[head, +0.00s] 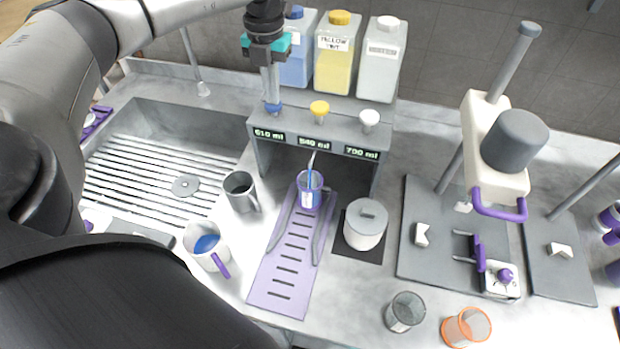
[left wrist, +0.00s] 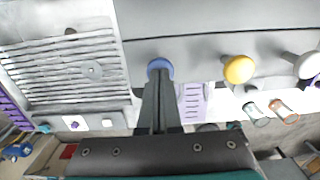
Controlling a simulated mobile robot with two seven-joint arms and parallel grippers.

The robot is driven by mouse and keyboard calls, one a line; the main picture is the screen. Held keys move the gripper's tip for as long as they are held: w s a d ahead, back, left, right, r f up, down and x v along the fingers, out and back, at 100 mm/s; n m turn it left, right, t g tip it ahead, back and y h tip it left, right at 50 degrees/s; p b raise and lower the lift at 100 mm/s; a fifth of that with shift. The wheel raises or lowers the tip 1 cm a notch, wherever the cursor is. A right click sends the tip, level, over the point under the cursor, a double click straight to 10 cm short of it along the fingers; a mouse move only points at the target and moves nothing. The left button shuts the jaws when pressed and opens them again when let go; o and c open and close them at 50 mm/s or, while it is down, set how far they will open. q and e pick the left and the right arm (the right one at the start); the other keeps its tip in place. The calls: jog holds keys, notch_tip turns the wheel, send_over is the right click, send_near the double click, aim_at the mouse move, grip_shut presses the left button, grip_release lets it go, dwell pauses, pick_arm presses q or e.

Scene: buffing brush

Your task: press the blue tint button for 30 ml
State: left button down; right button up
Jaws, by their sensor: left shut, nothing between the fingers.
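The tint dispenser (head: 340,135) has a blue button (head: 272,108), a yellow button (head: 319,108) and a white button (head: 369,117) on top. In the left wrist view the fingertips (left wrist: 160,82) cover part of the blue button (left wrist: 160,64). A purple cup (head: 310,192) stands under the dispenser's middle, with a thin blue-and-white line above it. My right gripper is out of view.
Blue, yellow (head: 336,55) and white (head: 382,58) tint bottles stand behind the buttons. A sink (head: 160,150) lies left. A grey cup (head: 240,190), a mug with blue liquid (head: 207,250) and a lidded white pot (head: 366,224) surround the purple rack (head: 280,275). A press machine (head: 497,150) stands right.

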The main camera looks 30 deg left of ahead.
pick_arm(q)
jog(key=shift+r+p, duration=1.35)
jog(key=shift+r, duration=0.15)
jog(key=shift+f, duration=0.1)
jog(key=shift+f+b, duration=0.9)
jog(key=shift+f, duration=0.55)
jog(key=shift+r+p, duration=1.3)
jog(key=shift+r, duration=0.25)
